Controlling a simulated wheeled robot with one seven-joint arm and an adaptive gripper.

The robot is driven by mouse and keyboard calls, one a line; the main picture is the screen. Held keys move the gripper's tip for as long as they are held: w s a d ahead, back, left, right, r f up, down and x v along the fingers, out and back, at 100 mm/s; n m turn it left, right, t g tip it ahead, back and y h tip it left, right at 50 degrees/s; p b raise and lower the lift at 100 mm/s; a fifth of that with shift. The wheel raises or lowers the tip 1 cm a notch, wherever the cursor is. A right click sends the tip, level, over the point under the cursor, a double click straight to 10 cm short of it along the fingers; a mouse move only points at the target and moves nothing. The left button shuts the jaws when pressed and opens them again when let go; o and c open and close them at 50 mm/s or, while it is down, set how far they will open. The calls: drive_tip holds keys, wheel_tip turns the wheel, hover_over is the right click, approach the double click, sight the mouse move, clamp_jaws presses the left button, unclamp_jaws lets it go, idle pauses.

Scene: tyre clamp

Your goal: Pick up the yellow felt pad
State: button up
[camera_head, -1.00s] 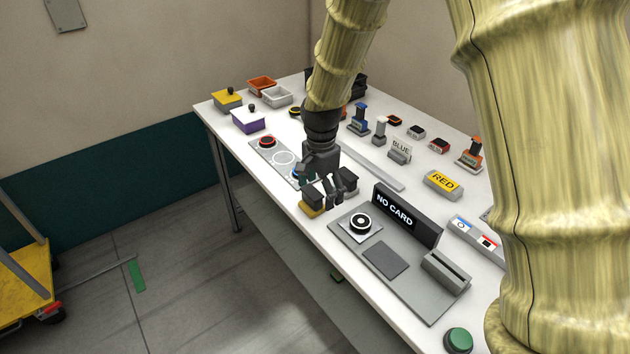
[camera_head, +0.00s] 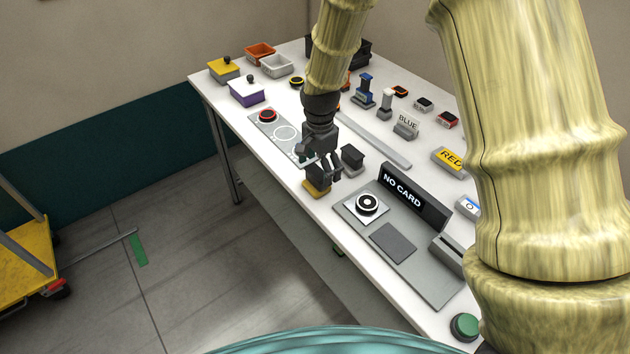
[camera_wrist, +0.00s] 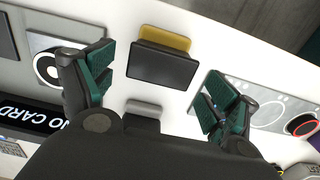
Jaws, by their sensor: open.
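The yellow felt pad (camera_head: 318,191) lies near the table's front edge with a dark block on top. In the wrist view its yellow edge (camera_wrist: 166,38) shows beyond the dark block (camera_wrist: 162,67), which hides most of it. My gripper (camera_head: 326,177) is above and close to it, partly covering it in the head view. In the wrist view my gripper (camera_wrist: 158,87) has its green-lined fingers spread wide, with the dark block between and a little beyond them. Nothing is held. I cannot tell the exact height of the fingertips over the block.
A similar grey pad with a dark block (camera_head: 352,161) stands just right of the yellow one. A card reader panel (camera_head: 430,262) with a NO CARD display (camera_head: 408,203) lies nearer. A panel with a red-ringed button (camera_head: 268,117) is beyond. A long grey strip (camera_head: 376,141) lies behind.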

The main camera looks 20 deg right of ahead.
sight(318, 174)
drive_tip(key=shift+w+a+f, duration=0.2)
drive_tip(key=shift+w+f, duration=0.2)
drive_tip(key=shift+f, duration=0.1)
drive_tip(key=shift+s+a+f+p, duration=0.1)
drive_tip(key=shift+f+p, duration=0.15)
drive_tip(key=shift+p, duration=0.15)
drive_tip(key=shift+s+a+f+p, duration=0.1)
drive_tip(key=shift+s+f+p, duration=0.4)
drive_tip(key=shift+s, duration=0.25)
drive_tip(key=shift+s+f, duration=0.15)
drive_tip(key=shift+f, duration=0.1)
drive_tip(key=shift+w+f+p, duration=0.15)
drive_tip(key=shift+w+f, duration=0.1)
drive_tip(key=shift+f, duration=0.35)
drive_tip(key=shift+w+f+p, duration=0.15)
drive_tip(key=shift+w+f, duration=0.1)
drive_tip(key=shift+f, duration=0.3)
drive_tip(key=shift+s+r, duration=0.2)
drive_tip(key=shift+s, duration=0.1)
drive_tip(key=shift+w+f, duration=0.15)
drive_tip(key=shift+w, duration=0.05)
drive_tip(key=c, duration=0.7)
drive_tip(key=shift+s, duration=0.1)
drive_tip(key=c, duration=0.5)
